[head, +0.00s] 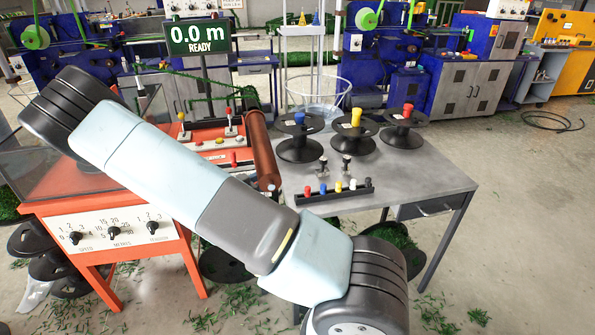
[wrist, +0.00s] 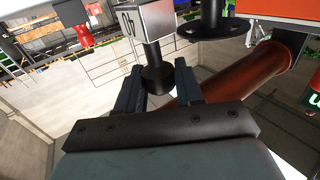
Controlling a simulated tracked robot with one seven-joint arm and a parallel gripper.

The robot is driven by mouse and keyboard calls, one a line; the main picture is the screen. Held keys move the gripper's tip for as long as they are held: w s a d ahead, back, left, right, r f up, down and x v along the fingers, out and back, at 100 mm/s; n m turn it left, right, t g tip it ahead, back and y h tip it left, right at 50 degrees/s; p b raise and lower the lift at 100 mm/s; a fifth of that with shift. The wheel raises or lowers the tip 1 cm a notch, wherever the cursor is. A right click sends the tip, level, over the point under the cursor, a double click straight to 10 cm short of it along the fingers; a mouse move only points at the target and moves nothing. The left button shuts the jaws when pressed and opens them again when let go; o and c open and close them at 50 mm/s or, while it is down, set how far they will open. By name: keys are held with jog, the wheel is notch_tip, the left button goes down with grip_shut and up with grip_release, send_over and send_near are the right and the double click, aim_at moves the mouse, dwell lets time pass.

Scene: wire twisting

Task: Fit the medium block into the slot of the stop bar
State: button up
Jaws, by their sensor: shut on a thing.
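In the wrist view my gripper (wrist: 157,82) has its two dark fingers on either side of the black round handle of a block. The block (wrist: 148,20) is a pale grey metal cube, with a dark number on one face that looks like 40. It sits beyond the fingertips and the top of the frame cuts it off. I take it to be the medium block. In the head view my gripper and this block do not show. I cannot make out the stop bar or its slot for sure in either view.
A grey table (head: 430,172) bears black spools (head: 352,140), a rack of coloured pegs (head: 337,192) and two small black-knobbed pieces (head: 322,168). Left is an orange machine (head: 125,225) with dials and levers. A red-brown roller (head: 264,150) lies between them and crosses the wrist view (wrist: 240,85).

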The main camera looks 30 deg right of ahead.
jog(key=x, duration=1.2)
jog(key=shift+w+d, duration=0.1)
jog(key=shift+w, duration=0.05)
jog(key=x, duration=0.2)
jog(key=f+x, duration=0.1)
jog(key=x, duration=0.1)
jog(key=shift+f, duration=0.2)
jog(key=shift+f, duration=0.1)
jog(key=o, duration=1.1)
jog(key=v, duration=1.2)
